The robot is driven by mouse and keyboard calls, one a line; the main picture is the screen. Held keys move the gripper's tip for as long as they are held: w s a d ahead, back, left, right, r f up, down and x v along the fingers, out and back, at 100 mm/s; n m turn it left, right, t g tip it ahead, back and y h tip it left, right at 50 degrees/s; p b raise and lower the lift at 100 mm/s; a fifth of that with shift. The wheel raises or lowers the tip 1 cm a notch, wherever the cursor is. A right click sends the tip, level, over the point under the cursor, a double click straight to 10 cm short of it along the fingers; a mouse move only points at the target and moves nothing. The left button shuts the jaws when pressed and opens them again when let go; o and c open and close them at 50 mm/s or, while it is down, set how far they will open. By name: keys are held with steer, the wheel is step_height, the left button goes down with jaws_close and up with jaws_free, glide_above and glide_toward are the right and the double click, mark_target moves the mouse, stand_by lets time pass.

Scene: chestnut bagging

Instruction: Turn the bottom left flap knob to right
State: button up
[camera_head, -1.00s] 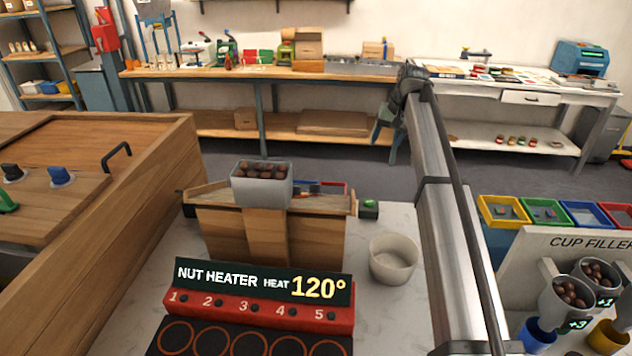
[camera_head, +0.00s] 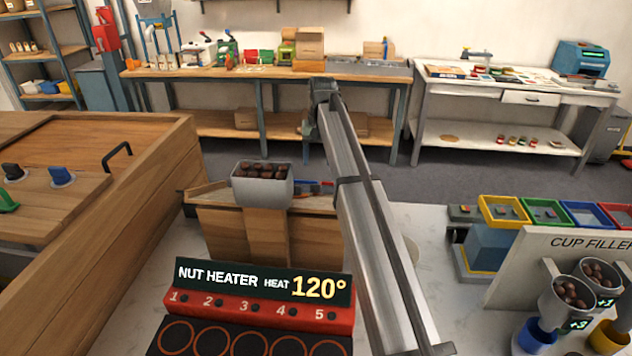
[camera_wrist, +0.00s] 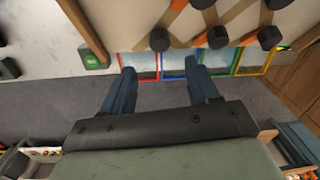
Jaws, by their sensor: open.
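Several dark round knobs on wooden flaps show at the top of the wrist view. One knob (camera_wrist: 159,38) is at the left of the lower row, with a middle knob (camera_wrist: 217,37) and a right knob (camera_wrist: 268,37) beside it. My gripper (camera_wrist: 158,68) is open and empty. Its two blue fingers stand apart, just below the lower-row knobs in the picture, with no visible contact. In the head view the wooden sorter (camera_head: 225,232) shows from its back, so its knobs are hidden. My gripper's fingers cannot be made out there.
Red, blue, green and yellow framed bins (camera_wrist: 172,66) lie beneath the knobs. A green box (camera_wrist: 92,57) is at their left. A grey hopper of chestnuts (camera_head: 262,187) tops the sorter. The nut heater (camera_head: 262,290) stands in front. A wooden cabinet (camera_head: 150,190) is left.

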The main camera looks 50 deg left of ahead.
mark_target(316, 190)
steer(key=f, duration=0.9)
steer(key=shift+s+a, duration=0.1)
steer(key=shift+s, duration=0.1)
steer(key=c, duration=1)
